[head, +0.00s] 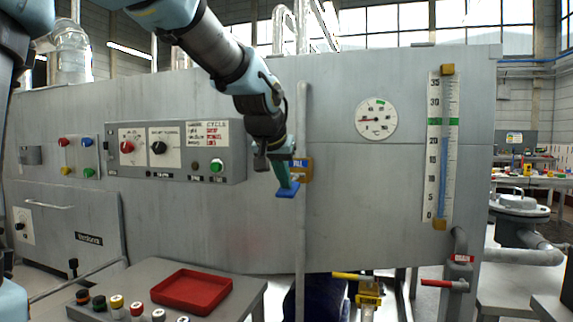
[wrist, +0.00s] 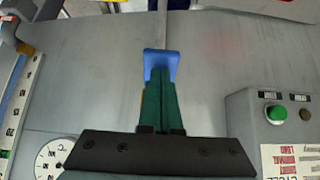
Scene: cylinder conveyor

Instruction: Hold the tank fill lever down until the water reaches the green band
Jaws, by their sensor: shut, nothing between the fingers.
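The fill lever's blue paddle (head: 287,190) sticks out from a yellow bracket (head: 303,170) beside the vertical pipe; it is also in the wrist view (wrist: 161,63). My gripper (head: 285,179) has its green fingers together, with the tips at the paddle and overlapping it in both views. I cannot tell how hard they press. The tall level gauge (head: 431,150) is at the right of the panel, with its scale from 0 to 35. Its blue water column (head: 443,180) tops out near 20, a little below the green band (head: 453,112).
A grey control box (head: 180,152) with knobs and a green button is left of my arm. A round dial (head: 376,118) is left of the gauge. A red tray (head: 192,290) lies on the table below. Yellow and red valve handles are low at the right.

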